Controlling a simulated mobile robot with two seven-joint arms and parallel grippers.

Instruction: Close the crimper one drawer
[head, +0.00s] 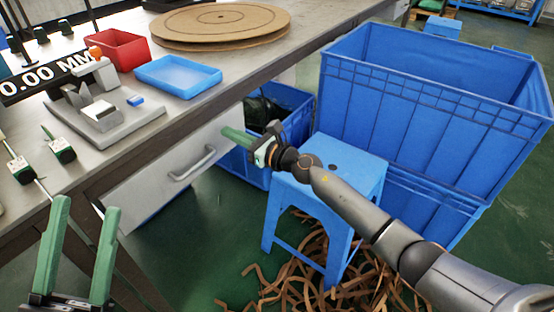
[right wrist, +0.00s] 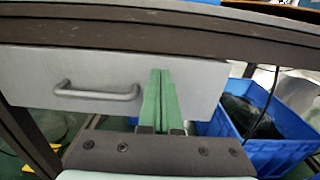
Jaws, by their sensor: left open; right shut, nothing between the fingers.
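The drawer (head: 150,190) is a pale grey front panel with a bar handle (head: 192,164), set under the workbench's edge. It also shows in the right wrist view (right wrist: 200,80), with its handle (right wrist: 97,92) on the left. Its front lies close under the bench edge; I cannot tell whether a gap is left behind it. My right gripper (head: 228,133) has its green fingers shut and empty at the right part of the drawer front, right of the handle. I cannot tell whether the fingertips touch the panel. My left gripper (head: 86,205) is open and empty at the lower left.
A blue stool (head: 345,172) stands below my right arm, with brown strips (head: 310,262) on the floor. Large blue crates (head: 425,100) fill the right side. A smaller blue crate (right wrist: 285,125) stands beside the drawer. The bench holds a blue tray (head: 178,75) and a red bin (head: 120,50).

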